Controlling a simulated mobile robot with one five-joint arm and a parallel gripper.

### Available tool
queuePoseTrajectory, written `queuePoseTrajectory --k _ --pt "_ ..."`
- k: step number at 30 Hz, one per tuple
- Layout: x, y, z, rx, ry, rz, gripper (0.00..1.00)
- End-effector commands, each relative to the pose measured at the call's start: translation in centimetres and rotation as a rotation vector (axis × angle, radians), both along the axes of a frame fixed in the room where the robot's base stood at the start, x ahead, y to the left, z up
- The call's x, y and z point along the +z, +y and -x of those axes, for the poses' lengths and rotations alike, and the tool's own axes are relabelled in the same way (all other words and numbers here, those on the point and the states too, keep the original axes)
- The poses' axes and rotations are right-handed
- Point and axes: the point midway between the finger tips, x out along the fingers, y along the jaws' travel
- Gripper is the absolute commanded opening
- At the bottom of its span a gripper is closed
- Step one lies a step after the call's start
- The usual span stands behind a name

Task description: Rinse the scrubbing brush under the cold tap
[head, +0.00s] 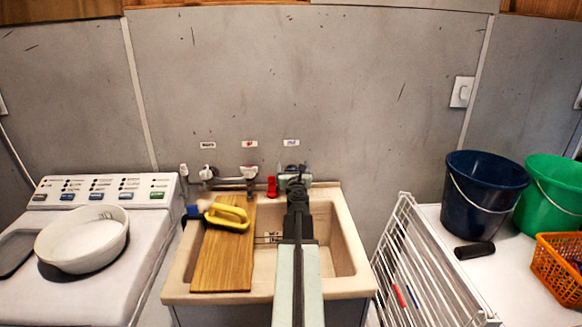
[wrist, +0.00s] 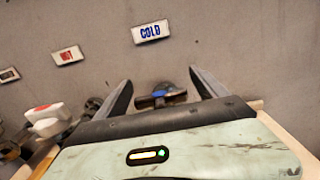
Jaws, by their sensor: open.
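The yellow scrubbing brush (head: 227,217) lies on a wooden board (head: 222,265) across the left part of the sink (head: 345,240). The cold tap shows in the wrist view as a dark handle with a blue mark (wrist: 160,94), below the COLD label (wrist: 151,31). My gripper (head: 298,187) reaches over the sink to the wall taps, right of the brush and apart from it. In the wrist view my gripper (wrist: 161,84) is open and empty, with the cold tap handle showing between its fingers. In the head view my arm hides part of the basin and tap.
A hot tap (head: 250,171) with a red mark and a spout (head: 230,183) are on the wall. A small red object (head: 272,187) stands behind the basin. A washer with a white bowl (head: 83,240) is left. A white rack (head: 410,260) and buckets (head: 480,195) are right.

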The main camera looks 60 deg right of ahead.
Motion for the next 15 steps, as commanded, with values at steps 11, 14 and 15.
queuePoseTrajectory --k 11,14,15 --pt "0.00 -0.62 -0.68 0.002 0.000 0.000 0.62" --pt "0.00 -0.60 -0.69 0.002 0.000 0.000 0.35" --pt "0.00 -0.59 -0.70 0.003 0.000 0.000 0.23"
